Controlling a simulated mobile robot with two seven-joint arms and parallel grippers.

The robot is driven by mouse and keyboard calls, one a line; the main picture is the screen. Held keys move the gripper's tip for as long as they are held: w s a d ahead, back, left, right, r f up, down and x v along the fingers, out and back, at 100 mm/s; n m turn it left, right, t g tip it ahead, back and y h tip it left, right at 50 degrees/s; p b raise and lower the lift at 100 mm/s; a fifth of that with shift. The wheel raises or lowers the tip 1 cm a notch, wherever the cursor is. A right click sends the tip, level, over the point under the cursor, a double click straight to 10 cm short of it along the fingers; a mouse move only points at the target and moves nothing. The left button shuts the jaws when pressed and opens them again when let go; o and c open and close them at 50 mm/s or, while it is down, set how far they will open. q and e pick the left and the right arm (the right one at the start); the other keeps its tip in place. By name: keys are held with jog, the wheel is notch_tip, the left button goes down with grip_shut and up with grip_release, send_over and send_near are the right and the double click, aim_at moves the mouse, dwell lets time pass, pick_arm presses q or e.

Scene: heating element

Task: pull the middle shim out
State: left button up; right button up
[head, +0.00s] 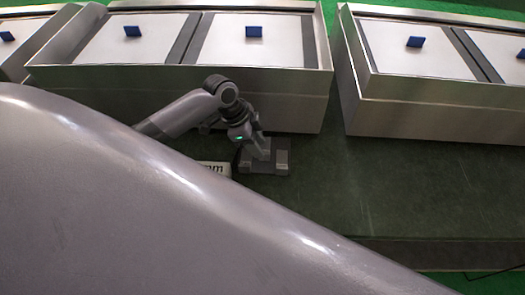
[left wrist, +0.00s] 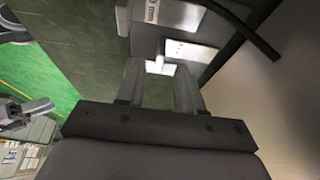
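My left gripper (head: 262,153) reaches down from the left over a small dark grey fixture with lighter plates (head: 281,157). In the left wrist view its two fingers (left wrist: 160,76) stand apart, with a bright white piece (left wrist: 160,67) between their tips. I cannot tell whether they press on it. A pale plate (left wrist: 191,51) with small dark print lies just beyond, and a block marked "mm" (left wrist: 150,12) is above it. The "mm" block also shows in the head view (head: 214,168), partly hidden by my grey body. I cannot tell which piece is the middle shim.
Metal trays with white panels and blue tabs (head: 255,31) stand behind the fixture. Another tray unit (head: 440,90) stands at the right. The dark green surface (head: 380,195) to the right is clear. A black cable-like strip (left wrist: 243,27) crosses near the plates.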

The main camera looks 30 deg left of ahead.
pick_arm(q)
jog(key=shift+x, duration=1.85)
grip_shut()
jog(key=shift+s+d+r, duration=0.1)
jog(key=shift+s, duration=0.25)
jog(key=s+p, duration=0.1)
jog(key=s+d+p, duration=0.1)
jog(key=p, duration=0.1)
jog(key=shift+s+d, duration=0.15)
jog(key=shift+s, duration=0.25)
jog(key=shift+s+d, duration=0.15)
jog(key=shift+s, duration=0.1)
jog(key=shift+s+d, duration=0.15)
jog(key=shift+s, duration=0.05)
